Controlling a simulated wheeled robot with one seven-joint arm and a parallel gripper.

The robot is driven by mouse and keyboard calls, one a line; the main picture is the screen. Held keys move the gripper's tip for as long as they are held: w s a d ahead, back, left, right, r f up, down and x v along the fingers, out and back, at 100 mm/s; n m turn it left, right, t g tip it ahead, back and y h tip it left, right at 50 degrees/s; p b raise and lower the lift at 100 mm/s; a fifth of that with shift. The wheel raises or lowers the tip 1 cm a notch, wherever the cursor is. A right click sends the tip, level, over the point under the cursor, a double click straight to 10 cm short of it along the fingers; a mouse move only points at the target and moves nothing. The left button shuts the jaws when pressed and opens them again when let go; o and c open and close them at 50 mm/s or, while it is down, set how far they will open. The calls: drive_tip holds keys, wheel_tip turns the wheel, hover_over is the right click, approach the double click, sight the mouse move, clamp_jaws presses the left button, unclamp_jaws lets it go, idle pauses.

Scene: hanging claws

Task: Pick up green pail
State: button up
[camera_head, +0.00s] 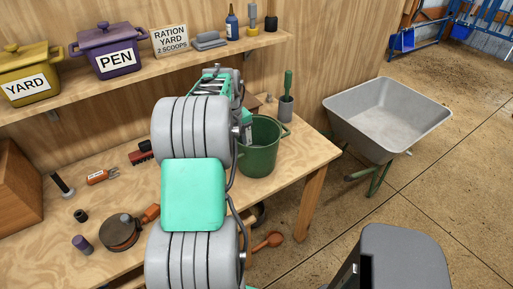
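The green pail (259,150) stands upright on the wooden workbench (285,180), near its right end. My arm reaches across the bench from the front and hides the pail's left edge. The end of my arm with my gripper (246,132) is at the pail's upper left, in front of or at its rim. The fingers are mostly hidden behind my own arm links, so I cannot tell whether they are open or touch the pail.
A grey cup with a green-handled tool (287,103) stands behind the pail. A shelf above holds a yellow pot (28,77), a purple pot (110,50) and a sign (170,39). A wheelbarrow (385,115) stands right of the bench. Loose tools lie on the bench's left.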

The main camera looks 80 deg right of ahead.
drive_tip(key=shift+f, duration=0.5)
drive_tip(key=shift+c, duration=0.6)
clamp_jaws()
drive_tip(key=shift+r, duration=0.1)
drive_tip(key=shift+d+r, duration=0.1)
idle(0.4)
